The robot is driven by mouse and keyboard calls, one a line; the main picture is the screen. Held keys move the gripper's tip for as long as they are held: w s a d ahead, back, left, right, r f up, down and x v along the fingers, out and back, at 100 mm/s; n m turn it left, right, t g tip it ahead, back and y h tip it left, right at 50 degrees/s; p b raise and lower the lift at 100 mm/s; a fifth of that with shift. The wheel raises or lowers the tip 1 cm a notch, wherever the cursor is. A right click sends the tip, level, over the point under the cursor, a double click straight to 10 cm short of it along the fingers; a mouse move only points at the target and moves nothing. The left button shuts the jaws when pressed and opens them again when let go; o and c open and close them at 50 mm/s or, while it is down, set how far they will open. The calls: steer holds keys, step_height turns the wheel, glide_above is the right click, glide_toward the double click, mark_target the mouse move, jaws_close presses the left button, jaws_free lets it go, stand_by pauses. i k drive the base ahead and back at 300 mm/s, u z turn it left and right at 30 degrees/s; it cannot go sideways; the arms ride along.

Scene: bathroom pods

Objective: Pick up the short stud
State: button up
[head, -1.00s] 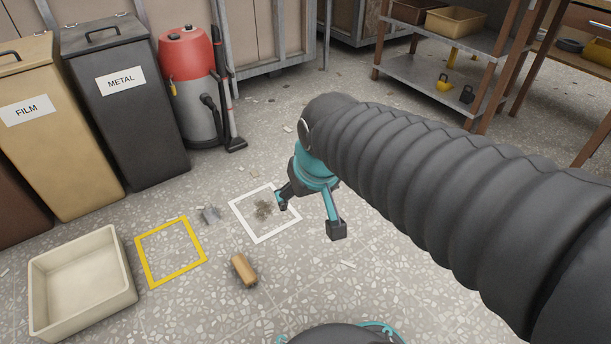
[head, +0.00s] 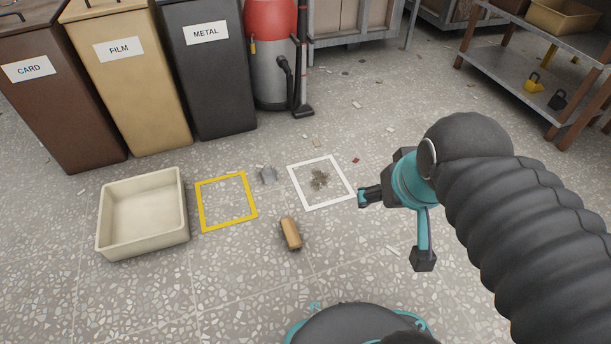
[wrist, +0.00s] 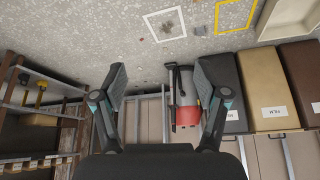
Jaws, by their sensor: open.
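A short tan block (head: 290,233), which looks like a wooden stud offcut, lies on the speckled floor in the head view, below the gap between the yellow and white outlines. A small grey bent piece (head: 268,175) lies above it, between the outlines; a grey bit also shows in the wrist view (wrist: 199,30). I cannot be certain which is the stud. My gripper (head: 395,228) is open and empty, to the right of the block and apart from it. Its spread fingers (wrist: 163,85) show in the wrist view; the tan block does not.
A cream tray (head: 181,235) stands left of the yellow outline (head: 200,215). The white outline (head: 343,181) surrounds some debris. Bins labelled card, film and metal (head: 210,85), a red-and-grey vacuum (head: 272,75) and a shelf (head: 515,80) stand behind. Floor around the block is mostly clear.

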mark_target(269, 177)
steer(key=u, duration=0.55)
steer(key=k, duration=0.65)
steer(key=u, duration=1.05)
steer(key=i, duration=0.7)
steer(key=u, duration=0.45)
steer(key=i, duration=0.85)
steer(key=z, duration=0.75)
steer(key=i, duration=0.7)
steer(key=z, duration=0.55)
